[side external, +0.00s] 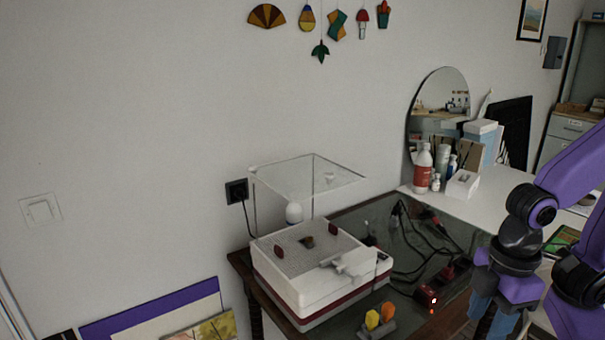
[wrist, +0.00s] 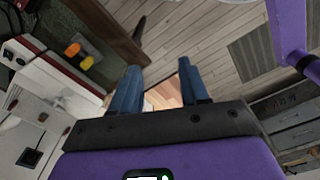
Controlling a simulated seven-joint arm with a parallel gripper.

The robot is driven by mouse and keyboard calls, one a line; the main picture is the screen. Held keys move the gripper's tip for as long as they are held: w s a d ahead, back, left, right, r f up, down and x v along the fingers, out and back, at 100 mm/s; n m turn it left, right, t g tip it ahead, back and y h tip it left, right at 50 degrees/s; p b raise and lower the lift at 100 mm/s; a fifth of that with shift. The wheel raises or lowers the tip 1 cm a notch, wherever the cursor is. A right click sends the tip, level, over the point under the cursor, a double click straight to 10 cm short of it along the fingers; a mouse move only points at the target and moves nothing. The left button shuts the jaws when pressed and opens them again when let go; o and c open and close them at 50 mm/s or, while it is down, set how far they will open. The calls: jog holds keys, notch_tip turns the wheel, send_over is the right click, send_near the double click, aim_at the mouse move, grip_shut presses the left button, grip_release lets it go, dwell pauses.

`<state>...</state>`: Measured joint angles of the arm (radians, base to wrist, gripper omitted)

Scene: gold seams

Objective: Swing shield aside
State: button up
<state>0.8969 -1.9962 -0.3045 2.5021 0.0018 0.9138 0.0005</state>
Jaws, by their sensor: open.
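The shield (side external: 318,172) is a clear, thin-edged panel standing above the back of a white grinder-like machine (side external: 318,300) in the side view. A white rounded piece (side external: 294,213) shows under it. The machine has a grey grid top and a dark red band. It also shows at the left of the wrist view (wrist: 62,72), where I cannot make out the shield clearly. My gripper (side external: 486,322) is well to the right of the machine, pointing down and touching nothing visible. Its blue fingers (wrist: 160,72) are apart and empty in the wrist view.
Orange and yellow pieces (side external: 380,317) stand in a small holder before the machine. A red power box (side external: 440,285) and black cables lie to its right. Bottles (side external: 424,168) and a mirror (side external: 438,100) stand on the white counter. The wall is close behind the shield.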

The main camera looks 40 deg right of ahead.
jog(key=shift+m+y, duration=0.3)
jog(key=shift+m, duration=0.3)
jog(key=w+a+r, duration=0.1)
jog(key=w+r, duration=0.1)
jog(key=w+a+r, duration=0.1)
jog(key=w+a, duration=0.1)
jog(key=w, duration=0.1)
jog(key=w+a+r, duration=0.2)
jog(key=w, duration=0.1)
jog(key=shift+w+r, duration=0.25)
jog(key=shift+r, duration=0.1)
notch_tip(320, 180, up, 20)
jog(key=m+t+y, duration=0.2)
jog(key=t, duration=0.1)
send_over(330, 174)
jog(key=s+d, duration=0.5)
jog(key=x, duration=1.7)
jog(key=shift+f, duration=0.1)
grip_shut()
